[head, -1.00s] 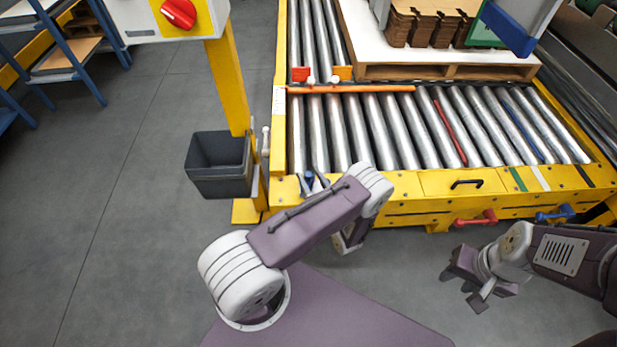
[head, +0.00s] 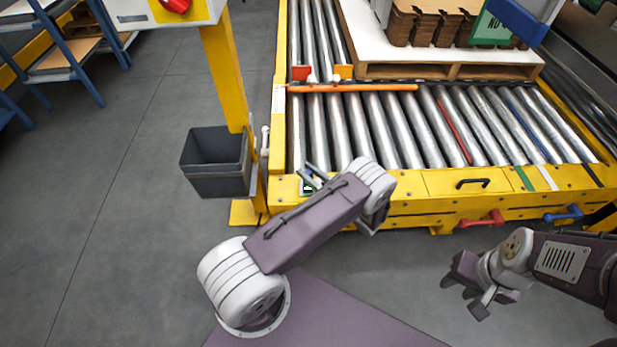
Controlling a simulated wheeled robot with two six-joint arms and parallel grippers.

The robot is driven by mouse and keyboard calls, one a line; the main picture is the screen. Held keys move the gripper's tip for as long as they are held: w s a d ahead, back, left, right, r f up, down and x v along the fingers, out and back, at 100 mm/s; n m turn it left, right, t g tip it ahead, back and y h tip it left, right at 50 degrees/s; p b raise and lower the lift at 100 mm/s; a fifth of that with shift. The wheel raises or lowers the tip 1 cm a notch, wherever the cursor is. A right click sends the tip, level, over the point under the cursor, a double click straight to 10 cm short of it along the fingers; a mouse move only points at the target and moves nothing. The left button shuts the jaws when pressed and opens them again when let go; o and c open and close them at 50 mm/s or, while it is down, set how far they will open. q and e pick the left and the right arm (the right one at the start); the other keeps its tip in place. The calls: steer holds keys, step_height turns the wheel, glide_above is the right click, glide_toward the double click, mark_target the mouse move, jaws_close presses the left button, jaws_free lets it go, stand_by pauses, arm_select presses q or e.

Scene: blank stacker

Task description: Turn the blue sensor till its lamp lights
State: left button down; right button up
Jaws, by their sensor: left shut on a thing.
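The blue sensor (head: 307,188) sits on the yellow front rail of the roller conveyor, near its left corner. It is small in the head view and partly hidden by my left gripper and arm. A small pale, green-edged patch shows on it; whether this is a lit lamp is hard to tell. My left gripper (head: 315,177) is at the sensor, shut on it, with its fingers mostly hidden behind my arm. My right gripper (head: 474,286) is empty, with fingers apart, over the floor in front of the conveyor.
An orange bar (head: 350,88) lies across the rollers. A white-topped pallet with cardboard stacks (head: 455,60) stands behind. A grey bin (head: 215,162) hangs by the yellow post at left. Red (head: 482,219) and blue (head: 563,214) handles stick out from the front.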

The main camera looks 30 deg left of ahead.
arm_select(q)
steer(key=shift+f+g, duration=0.1)
steer(key=shift+g, duration=0.2)
steer(key=shift+n, duration=0.3)
arm_select(e)
steer(key=shift+f, duration=0.35)
arm_select(q)
steer(key=c, duration=1.2)
jaws_free()
steer(key=shift+c, duration=0.2)
arm_select(e)
steer(key=shift+r, duration=0.1)
arm_select(q)
steer(key=p+v, duration=0.2)
steer(key=v, duration=0.7)
steer(key=shift+p, duration=0.4)
arm_select(e)
step_height(320, 180, up, 2)
steer(key=shift+r, duration=0.25)
